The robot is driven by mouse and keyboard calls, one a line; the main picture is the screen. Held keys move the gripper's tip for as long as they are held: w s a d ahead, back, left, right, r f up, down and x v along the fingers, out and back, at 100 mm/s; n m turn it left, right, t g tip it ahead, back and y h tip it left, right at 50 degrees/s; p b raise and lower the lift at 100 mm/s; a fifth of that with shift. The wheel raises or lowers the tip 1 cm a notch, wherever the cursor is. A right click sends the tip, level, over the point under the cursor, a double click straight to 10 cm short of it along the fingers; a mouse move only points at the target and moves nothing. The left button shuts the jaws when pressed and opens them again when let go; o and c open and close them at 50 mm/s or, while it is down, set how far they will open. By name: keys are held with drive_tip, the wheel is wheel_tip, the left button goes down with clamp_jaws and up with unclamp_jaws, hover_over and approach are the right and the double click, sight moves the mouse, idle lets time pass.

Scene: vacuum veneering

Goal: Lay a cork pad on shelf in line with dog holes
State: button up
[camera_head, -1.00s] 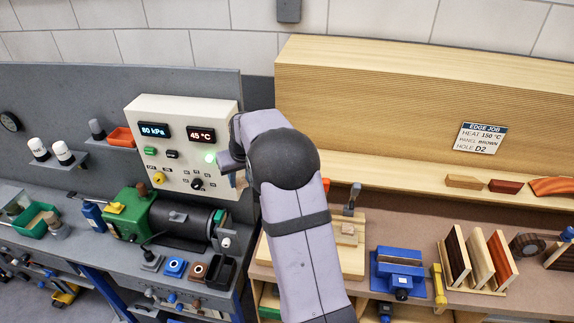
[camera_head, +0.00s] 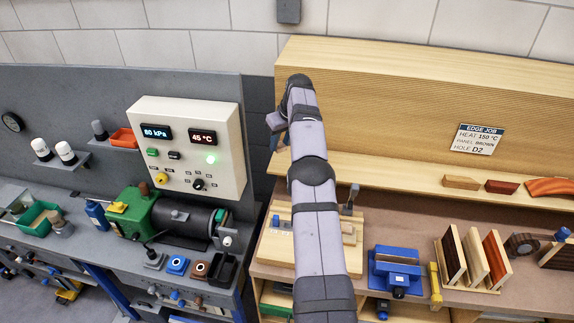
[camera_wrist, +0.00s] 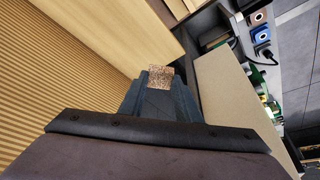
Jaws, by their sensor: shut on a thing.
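A small speckled brown cork pad (camera_wrist: 160,72) shows at the tips of my gripper (camera_wrist: 157,84) in the wrist view. The dark jaws are shut on it. The light wooden shelf (camera_head: 400,178) runs along the foot of the ribbed back panel. In the head view, my wrist hangs near the shelf's left end, and I cannot make out the pad there. In the wrist view the pad appears near the edge of a smooth wooden plank (camera_wrist: 115,32); I cannot tell whether it touches. I cannot make out dog holes clearly.
A wooden block (camera_head: 461,182) and a dark red block (camera_head: 501,187) lie farther right on the shelf. A blue vise (camera_head: 397,268) and upright panels (camera_head: 472,255) stand on the bench. The control box (camera_head: 190,150) is left of my arm. The shelf's middle looks clear.

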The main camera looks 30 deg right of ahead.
drive_tip(key=shift+s+d+r, duration=0.1)
drive_tip(key=shift+s+d, duration=0.25)
drive_tip(key=shift+d, duration=0.25)
drive_tip(key=shift+s+d+r, duration=0.1)
drive_tip(key=shift+s+d, duration=0.25)
drive_tip(key=shift+d, duration=0.2)
drive_tip(key=shift+f, duration=0.1)
drive_tip(key=shift+f+b, duration=0.65)
drive_tip(key=shift+f, duration=0.6)
drive_tip(key=shift+f+p, duration=0.6)
drive_tip(key=shift+f, duration=2.05)
drive_tip(key=shift+f, duration=0.1)
drive_tip(key=shift+f, duration=0.1)
drive_tip(key=o, duration=1)
